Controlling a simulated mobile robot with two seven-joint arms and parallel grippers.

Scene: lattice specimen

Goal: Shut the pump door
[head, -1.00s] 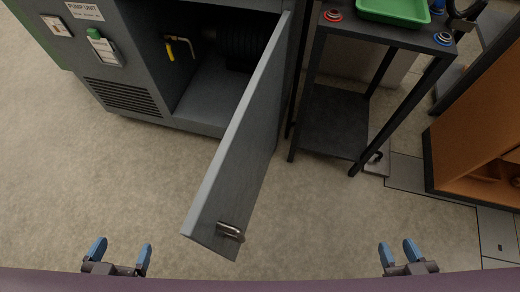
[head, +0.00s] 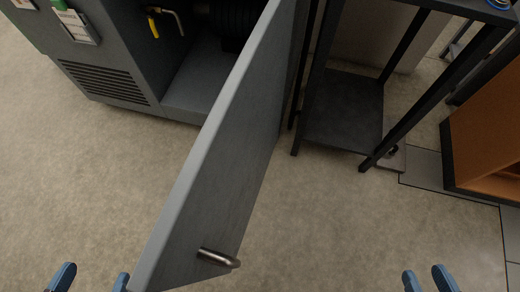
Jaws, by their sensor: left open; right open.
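The pump door (head: 222,160) is grey and stands wide open, swung out from the grey pump cabinet (head: 105,45) toward me. A metal handle (head: 219,258) sits near the door's free lower end. The cabinet opening shows a yellow-handled valve (head: 154,27) and a dark coiled part inside. My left gripper (head: 92,279) is open and empty at the bottom edge, left of the door's free end. My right gripper (head: 427,281) is open and empty at the bottom right, well away from the handle. Only the blue fingertips of both show.
A black metal cart (head: 342,110) stands just right of the door, with a lower shelf. An orange-brown cabinet (head: 485,135) stands at the far right. The floor between the door and my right gripper is clear.

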